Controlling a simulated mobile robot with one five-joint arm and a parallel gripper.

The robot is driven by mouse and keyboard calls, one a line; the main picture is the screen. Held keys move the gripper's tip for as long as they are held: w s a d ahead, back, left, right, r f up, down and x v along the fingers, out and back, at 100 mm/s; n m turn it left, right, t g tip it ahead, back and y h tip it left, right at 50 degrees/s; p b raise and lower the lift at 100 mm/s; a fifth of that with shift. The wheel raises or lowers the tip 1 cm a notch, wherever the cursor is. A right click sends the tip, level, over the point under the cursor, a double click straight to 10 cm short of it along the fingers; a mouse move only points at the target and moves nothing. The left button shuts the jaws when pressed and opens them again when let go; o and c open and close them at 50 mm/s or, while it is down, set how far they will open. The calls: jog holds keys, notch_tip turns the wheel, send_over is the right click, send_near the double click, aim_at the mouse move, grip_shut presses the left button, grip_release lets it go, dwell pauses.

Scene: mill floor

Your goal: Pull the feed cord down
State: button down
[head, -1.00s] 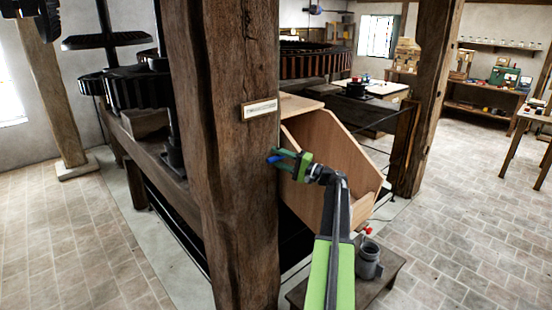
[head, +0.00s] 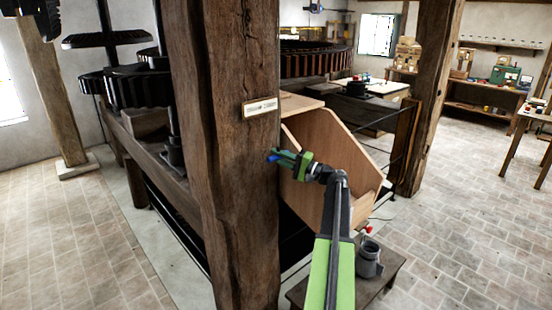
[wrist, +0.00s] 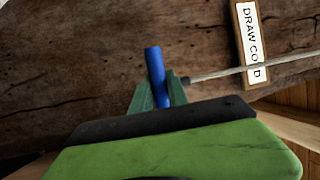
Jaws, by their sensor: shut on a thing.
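The blue cord handle (head: 272,157) is a short bar beside the big timber post in the head view. My gripper (head: 284,158) is shut on it from the right. In the wrist view the blue handle (wrist: 154,62) stands between the green fingers (wrist: 157,97), its end sticking out past them. The pale cord (wrist: 255,69) runs from a dark fitting by the fingers to the right, across a label reading "DRAW CORD" (wrist: 250,40). The label (head: 260,107) is on the post above my gripper in the head view.
The thick timber post (head: 240,200) stands just left of my gripper. A wooden chute (head: 330,150) is close behind and to the right. A grey jug (head: 368,262) stands on a low bench (head: 390,268) below. The brick floor (head: 460,240) at right is open.

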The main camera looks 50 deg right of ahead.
jog(key=shift+f, duration=0.1)
dwell(0.7)
notch_tip(320, 180, down, 4)
jog(key=b, duration=0.3)
jog(key=shift+b, duration=0.4)
jog(key=c, duration=1.3)
grip_release()
jog(key=shift+r, duration=0.2)
jog(key=b+v, duration=0.1)
jog(key=v, duration=0.6)
jog(key=shift+s, duration=0.3)
